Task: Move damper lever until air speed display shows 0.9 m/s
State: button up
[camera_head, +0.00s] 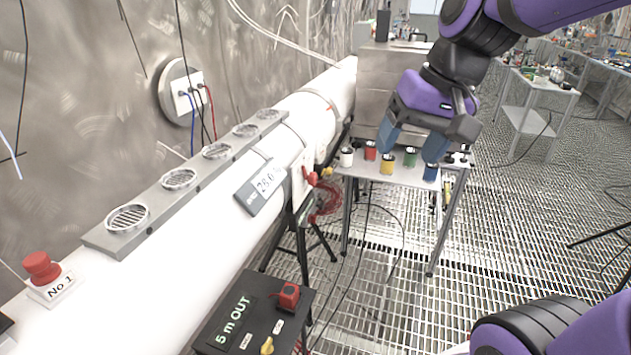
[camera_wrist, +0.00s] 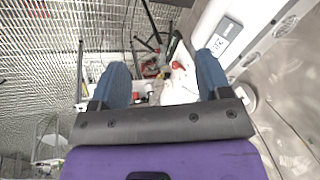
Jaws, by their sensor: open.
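A grey display box (camera_head: 262,190) sits on the white duct (camera_head: 225,245), with dark digits that look like 28.0, too small to read surely. It also shows in the wrist view (camera_wrist: 225,38). Right of it, a red handle (camera_head: 312,178), apparently the damper lever, is on a white plate on the duct's side. In the wrist view a red piece (camera_wrist: 177,65) on white shows between my fingers, farther off. My gripper (camera_head: 411,150) is open and empty, to the right of the lever and apart from it, in front of the coloured cups.
A small table (camera_head: 405,178) with several coloured cups stands below my gripper. A black box (camera_head: 240,325) reading "5 m OUT" is at the front. A red button (camera_head: 42,267) marked No 1 is at far left. Cables hang below the duct. The grating floor at right is mostly open.

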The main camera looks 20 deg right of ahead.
jog(key=w+a+f+m+g+y, duration=0.1)
jog(key=w+f+m+y, duration=0.4)
jog(key=w, duration=0.6)
jog(key=w+a+f+m+y, duration=0.1)
jog(key=w+f+m+y, duration=0.3)
jog(key=w+f, duration=0.45)
jog(key=m+t+y, duration=0.3)
jog(key=m+t, duration=0.6)
jog(key=m, duration=0.4)
send_near(316, 180)
jog(key=x, duration=1)
jog(key=shift+s+a+r, duration=0.1)
jog(key=shift+a, duration=0.05)
